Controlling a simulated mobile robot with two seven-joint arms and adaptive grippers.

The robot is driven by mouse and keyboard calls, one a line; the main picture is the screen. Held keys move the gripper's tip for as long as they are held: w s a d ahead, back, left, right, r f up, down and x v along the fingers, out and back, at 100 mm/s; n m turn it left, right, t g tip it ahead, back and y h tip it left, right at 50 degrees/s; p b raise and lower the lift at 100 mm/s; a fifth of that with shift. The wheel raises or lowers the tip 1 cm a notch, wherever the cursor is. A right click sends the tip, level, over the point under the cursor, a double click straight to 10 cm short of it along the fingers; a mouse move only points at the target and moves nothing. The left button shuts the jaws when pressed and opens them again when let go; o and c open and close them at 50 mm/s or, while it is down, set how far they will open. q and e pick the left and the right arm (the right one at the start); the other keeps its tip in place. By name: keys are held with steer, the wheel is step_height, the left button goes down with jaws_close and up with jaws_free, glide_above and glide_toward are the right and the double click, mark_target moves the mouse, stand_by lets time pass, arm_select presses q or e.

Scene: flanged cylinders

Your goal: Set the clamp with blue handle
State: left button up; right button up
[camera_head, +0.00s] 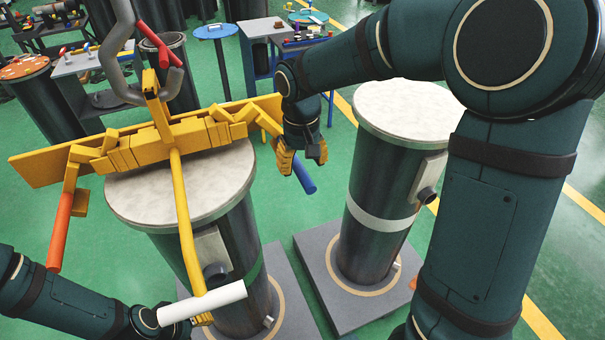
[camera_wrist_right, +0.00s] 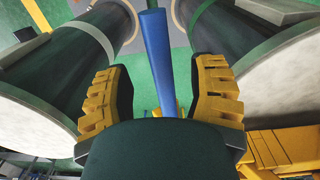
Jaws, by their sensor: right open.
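The blue handle (camera_head: 304,176) hangs from the right end of the yellow clamp frame (camera_head: 175,138), which lies across the top of the left flanged cylinder (camera_head: 225,195). My right gripper (camera_head: 301,158) is at this handle. In the right wrist view, the blue handle (camera_wrist_right: 157,62) runs between the open, yellow-padded fingers of my right gripper (camera_wrist_right: 158,95), with gaps on both sides. My left gripper (camera_head: 204,319) is mostly hidden at the bottom, beside the white handle (camera_head: 202,302); its fingers are not clear.
A second flanged cylinder (camera_head: 375,200) stands to the right on a grey base (camera_head: 318,290). The frame also carries an orange handle (camera_head: 60,232) and a red handle (camera_head: 158,43). A grey hook (camera_head: 118,45) rises above it. Tables stand behind.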

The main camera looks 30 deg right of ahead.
mark_target(303, 172)
steer(key=shift+f, duration=1.95)
